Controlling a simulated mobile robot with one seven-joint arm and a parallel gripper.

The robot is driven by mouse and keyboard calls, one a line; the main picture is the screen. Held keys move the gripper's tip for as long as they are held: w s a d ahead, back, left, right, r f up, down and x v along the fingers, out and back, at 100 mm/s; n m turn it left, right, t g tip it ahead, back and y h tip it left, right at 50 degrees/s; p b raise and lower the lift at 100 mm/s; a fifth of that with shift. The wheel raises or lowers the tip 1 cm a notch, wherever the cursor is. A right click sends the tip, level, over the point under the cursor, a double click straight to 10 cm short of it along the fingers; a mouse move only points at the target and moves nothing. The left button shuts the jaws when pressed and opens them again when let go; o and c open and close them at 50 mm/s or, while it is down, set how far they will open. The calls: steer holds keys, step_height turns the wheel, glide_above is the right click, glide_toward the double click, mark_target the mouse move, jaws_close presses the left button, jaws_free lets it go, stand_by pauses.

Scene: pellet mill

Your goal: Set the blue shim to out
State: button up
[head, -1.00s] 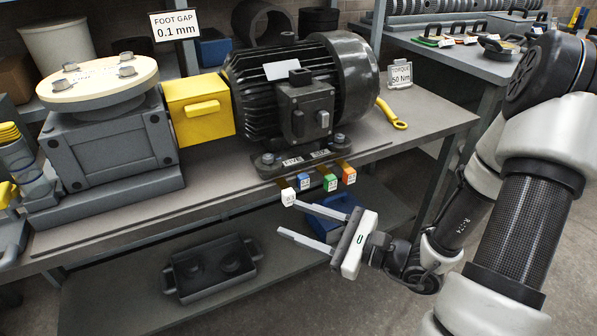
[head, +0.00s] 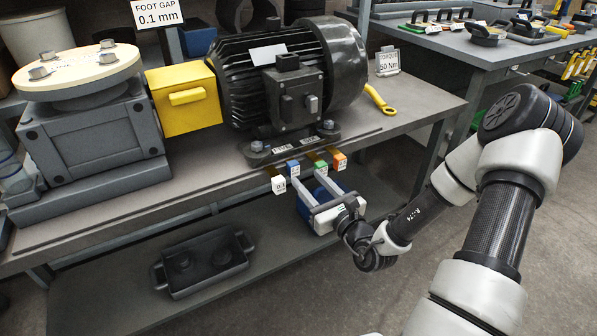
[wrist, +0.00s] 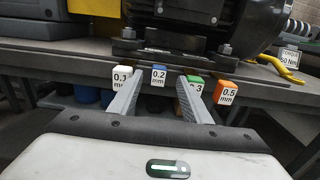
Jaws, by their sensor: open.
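The blue shim (head: 294,168), marked 0.2, shows its block-shaped tab at the bench's front edge, below the motor's foot. It also shows in the wrist view (wrist: 158,76). My gripper (head: 307,177) is open and empty, its fingers pointing at the row of tabs. In the wrist view the blue tab appears between the two fingertips; I cannot tell how far ahead of them it is. The white shim (head: 279,184) is left of it. The green shim (head: 320,165), partly hidden by the right finger in the wrist view, and the orange shim (head: 339,160) are to the right.
The black motor (head: 290,75) stands on the bench (head: 405,122) above the tabs, with a yellow guard (head: 184,98) to its left. A yellow wrench (head: 378,99) lies to the right. A dark tray (head: 203,264) sits on the lower shelf. A sign (head: 157,14) reads foot gap 0.1 mm.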

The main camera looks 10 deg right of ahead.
mark_target(295, 166)
steer(key=x, duration=0.6)
steer(key=shift+w+b, duration=0.25)
steer(key=shift+b, duration=0.15)
steer(key=shift+c, duration=0.2)
